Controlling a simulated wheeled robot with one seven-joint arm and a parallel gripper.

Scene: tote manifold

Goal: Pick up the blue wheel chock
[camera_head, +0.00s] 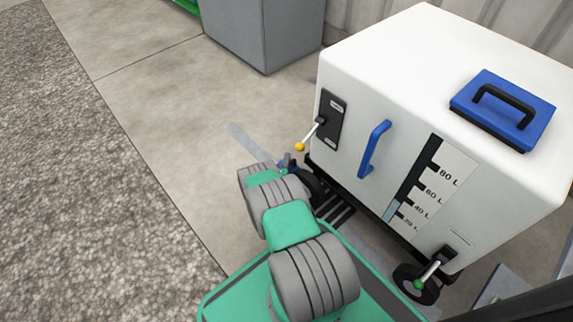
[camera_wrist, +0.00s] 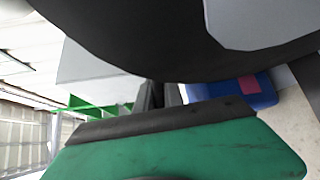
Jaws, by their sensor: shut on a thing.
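The blue wheel chock (camera_wrist: 240,92), with a red patch on it, shows partly in the wrist view, to the right of the dark fingers of my gripper (camera_wrist: 163,95). The large dark wheel (camera_wrist: 150,40) covers its upper part and my green gripper body covers its lower part. My gripper is shut on the chock, though the contact itself is mostly hidden. In the head view my arm reaches down beside the front wheel (camera_head: 312,187) of the white tank (camera_head: 385,75), with only a small blue bit showing past it.
The tank has a blue handle (camera_head: 374,149), a yellow-tipped lever (camera_head: 300,146), a green-tipped lever (camera_head: 420,283) and a blue lid (camera_head: 503,110). A grey cabinet (camera_head: 262,35) stands behind. Concrete floor (camera_head: 170,110) is clear to the left, with gravel (camera_head: 75,170) beyond.

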